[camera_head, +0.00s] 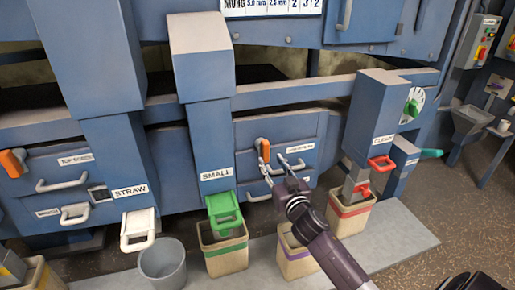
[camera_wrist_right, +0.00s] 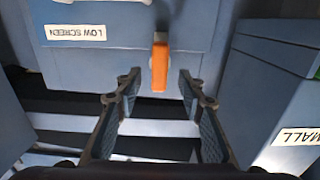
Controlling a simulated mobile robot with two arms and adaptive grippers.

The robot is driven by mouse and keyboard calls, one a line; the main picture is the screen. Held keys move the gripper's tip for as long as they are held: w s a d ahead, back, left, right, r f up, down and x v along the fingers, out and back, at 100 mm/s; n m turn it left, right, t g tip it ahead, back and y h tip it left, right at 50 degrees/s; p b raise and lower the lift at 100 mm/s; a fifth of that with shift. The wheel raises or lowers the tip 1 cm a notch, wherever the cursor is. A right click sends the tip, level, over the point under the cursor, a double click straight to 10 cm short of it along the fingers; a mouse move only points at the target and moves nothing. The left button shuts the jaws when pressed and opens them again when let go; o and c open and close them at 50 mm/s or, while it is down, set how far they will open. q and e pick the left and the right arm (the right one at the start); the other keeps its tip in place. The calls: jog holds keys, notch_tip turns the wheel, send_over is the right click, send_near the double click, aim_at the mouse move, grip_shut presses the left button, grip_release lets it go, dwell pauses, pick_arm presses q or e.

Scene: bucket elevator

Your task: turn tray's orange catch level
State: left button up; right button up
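The tray front (camera_head: 280,130) is a blue panel behind the SMALL chute, with a white label that reads LOW SCREEN in the right wrist view (camera_wrist_right: 80,33). Its orange catch (camera_head: 263,150) stands up and down, not level; the right wrist view shows it as an upright orange bar (camera_wrist_right: 160,66). My right gripper (camera_head: 274,160) is open in front of the panel. In the wrist view its two fingers (camera_wrist_right: 159,88) stand on either side of the catch's orange end, with a gap to each side and nothing held. My left gripper is out of view.
The blue SMALL chute (camera_head: 212,150) stands close left of my right gripper, and the CLEAN chute (camera_head: 378,115) stands to the right. Buckets (camera_head: 225,258) stand below. Another orange catch (camera_head: 13,163) is on a tray at far left.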

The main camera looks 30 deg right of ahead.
aim_at(267, 154)
jog(key=x, duration=0.5)
jog(key=shift+w+d, duration=0.1)
jog(key=shift+w, duration=0.6)
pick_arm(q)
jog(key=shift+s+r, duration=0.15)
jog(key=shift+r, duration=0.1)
pick_arm(e)
jog(key=shift+w, duration=0.15)
grip_shut()
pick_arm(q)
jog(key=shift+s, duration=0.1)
